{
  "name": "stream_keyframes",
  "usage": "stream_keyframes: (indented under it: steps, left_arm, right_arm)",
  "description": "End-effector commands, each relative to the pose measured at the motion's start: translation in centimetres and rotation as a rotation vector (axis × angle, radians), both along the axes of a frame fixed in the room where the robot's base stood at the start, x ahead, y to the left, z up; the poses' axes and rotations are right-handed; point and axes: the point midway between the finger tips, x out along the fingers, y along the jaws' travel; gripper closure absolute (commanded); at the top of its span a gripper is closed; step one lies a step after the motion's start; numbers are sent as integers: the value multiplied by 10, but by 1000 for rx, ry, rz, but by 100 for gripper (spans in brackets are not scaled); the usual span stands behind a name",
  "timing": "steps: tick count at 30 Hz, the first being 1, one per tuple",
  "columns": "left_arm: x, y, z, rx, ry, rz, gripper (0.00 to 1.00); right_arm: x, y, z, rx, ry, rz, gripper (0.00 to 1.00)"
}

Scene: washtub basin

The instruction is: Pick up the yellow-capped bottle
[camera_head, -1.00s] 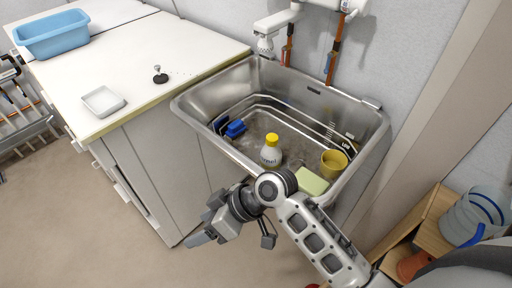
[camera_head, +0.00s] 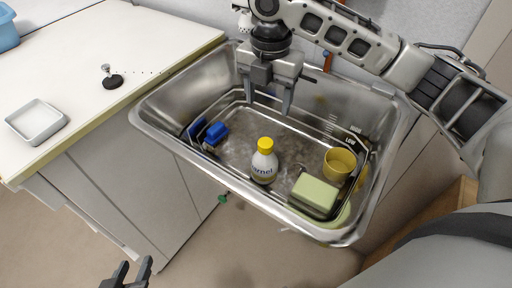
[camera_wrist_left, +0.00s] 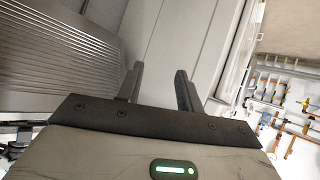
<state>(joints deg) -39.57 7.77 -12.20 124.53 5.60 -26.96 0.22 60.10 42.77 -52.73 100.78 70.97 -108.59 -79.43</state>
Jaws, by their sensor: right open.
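The white bottle with a yellow cap (camera_head: 264,162) stands upright in the metal basin (camera_head: 155,118), near its middle, with a dark-lettered label facing me. My right gripper (camera_head: 268,104) hangs over the back part of the basin, fingers pointing down. It is open and empty, behind the bottle in the picture and apart from it. My left gripper (camera_head: 130,267) is at the lower left edge of the head view, outside the basin and far from the bottle. In the left wrist view its fingers (camera_wrist_left: 159,74) are spread with nothing between them.
In the basin, a blue object (camera_head: 216,133) lies left of the bottle. A yellow cup (camera_head: 339,164) and a pale green sponge-like block (camera_head: 315,194) are on the right. A white counter (camera_head: 120,50) with a small tray (camera_head: 36,121) stands left of the basin.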

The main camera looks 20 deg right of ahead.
Motion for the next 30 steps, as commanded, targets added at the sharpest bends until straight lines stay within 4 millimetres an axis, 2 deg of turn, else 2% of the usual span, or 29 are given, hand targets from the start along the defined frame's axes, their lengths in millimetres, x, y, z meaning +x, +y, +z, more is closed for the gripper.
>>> stream_keyframes:
  steps: [5, 13, 16, 23, 30]
  left_arm:
    - [0, -1, -2, -12, -5, 4, 64]
    - [1, -2, -4, -23, -10, 6, 64]
    - [1, -2, -5, -22, -12, 5, 64]
    - [0, -2, -6, -22, -13, 4, 64]
    - [0, -2, -10, -20, -14, 3, 64]
  right_arm:
    - [-1, -2, -28, -6, 4, 0, 38]
    - [-1, -2, -85, -5, 3, 0, 38]
    - [0, -1, -98, -3, 1, -2, 38]
    - [0, 0, -114, -3, 1, -1, 38]
    - [2, 1, -149, -4, 1, -1, 38]
